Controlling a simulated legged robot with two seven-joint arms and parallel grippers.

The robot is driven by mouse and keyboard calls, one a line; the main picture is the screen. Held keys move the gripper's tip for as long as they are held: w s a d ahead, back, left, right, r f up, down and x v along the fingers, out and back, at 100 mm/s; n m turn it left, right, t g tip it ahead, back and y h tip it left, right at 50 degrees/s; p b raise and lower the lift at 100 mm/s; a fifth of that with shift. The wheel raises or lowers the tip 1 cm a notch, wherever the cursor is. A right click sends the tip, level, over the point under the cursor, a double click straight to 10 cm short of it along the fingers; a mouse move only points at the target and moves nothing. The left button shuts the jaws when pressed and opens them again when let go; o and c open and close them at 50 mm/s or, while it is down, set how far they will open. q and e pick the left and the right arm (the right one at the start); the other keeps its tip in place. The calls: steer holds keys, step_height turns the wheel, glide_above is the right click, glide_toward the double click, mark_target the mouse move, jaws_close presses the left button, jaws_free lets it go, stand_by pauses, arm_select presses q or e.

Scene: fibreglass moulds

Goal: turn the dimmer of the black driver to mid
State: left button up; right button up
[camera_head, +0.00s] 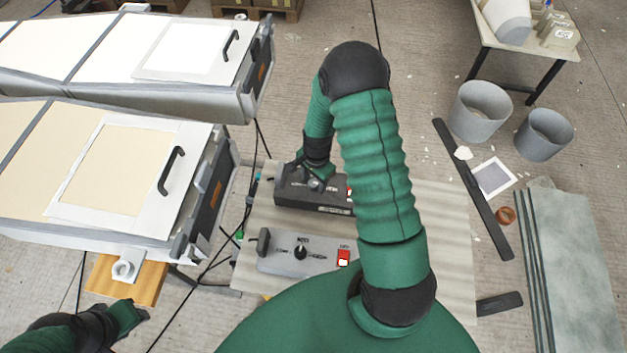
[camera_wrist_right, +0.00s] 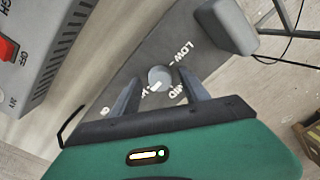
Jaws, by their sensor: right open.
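The black driver (camera_head: 312,205) lies flat on the board, behind the grey driver. Its round grey dimmer knob (camera_wrist_right: 160,77) shows in the right wrist view, with LOW and MID lettering beside it. A short white mark on the knob faces the lower left of that view. My right gripper (camera_head: 316,181) is over the black driver and hides part of its top. In the wrist view its fingers (camera_wrist_right: 159,82) are open, one on each side of the knob; contact is unclear. My left gripper (camera_head: 133,316) is low at the left, away from both drivers; its jaws are unclear.
A grey driver (camera_head: 275,262) with a black knob and red switch (camera_head: 344,257) sits in front. Both rest on a pale board (camera_head: 445,225). Cables run along the left. White mould cases (camera_head: 215,165) stand left; buckets (camera_head: 545,135) stand right on the floor.

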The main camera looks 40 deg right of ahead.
steer(key=shift+f, duration=0.25)
jaws_close()
steer(key=shift+r+n, duration=0.1)
steer(key=shift+n, duration=0.3)
steer(key=n, duration=0.3)
steer(key=shift+w+p, duration=0.1)
steer(key=shift+p, duration=0.25)
steer(key=n+p, duration=0.1)
steer(key=n, duration=0.4)
steer(key=shift+d, duration=0.1)
steer(key=n, duration=0.4)
steer(key=shift+n+y+p, duration=0.3)
steer(key=shift+n+p, duration=0.05)
steer(key=shift+n, duration=0.05)
steer(key=shift+n+g+p, duration=0.3)
steer(key=shift+n+p, duration=0.05)
steer(key=shift+n, duration=1.65)
